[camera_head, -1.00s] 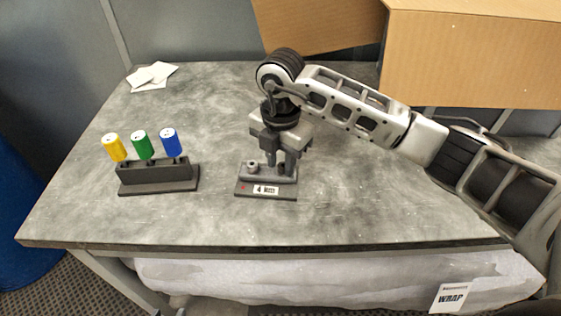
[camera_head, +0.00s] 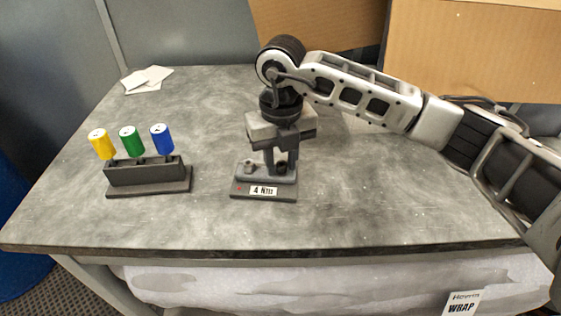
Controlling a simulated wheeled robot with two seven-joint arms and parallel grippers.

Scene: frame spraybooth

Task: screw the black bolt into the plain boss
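A dark grey fixture (camera_head: 236,188) with a label reading about "4 N·m" stands mid-table and carries two bosses. The left boss (camera_head: 249,167) is a short grey cylinder standing clear. My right gripper (camera_head: 281,163) points straight down over the fixture's right boss, with its fingertips low beside it. The right boss and any black bolt there are mostly hidden by the fingers; a dark shape shows between them, and I cannot tell whether they grip it. My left gripper is out of view.
A dark rack (camera_head: 146,173) at the left holds yellow (camera_head: 102,144), green (camera_head: 131,141) and blue (camera_head: 162,139) handled drivers. White papers (camera_head: 147,79) lie at the back left. Cardboard boxes (camera_head: 470,55) stand behind the table. The table (camera_head: 370,210) is clear at front right.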

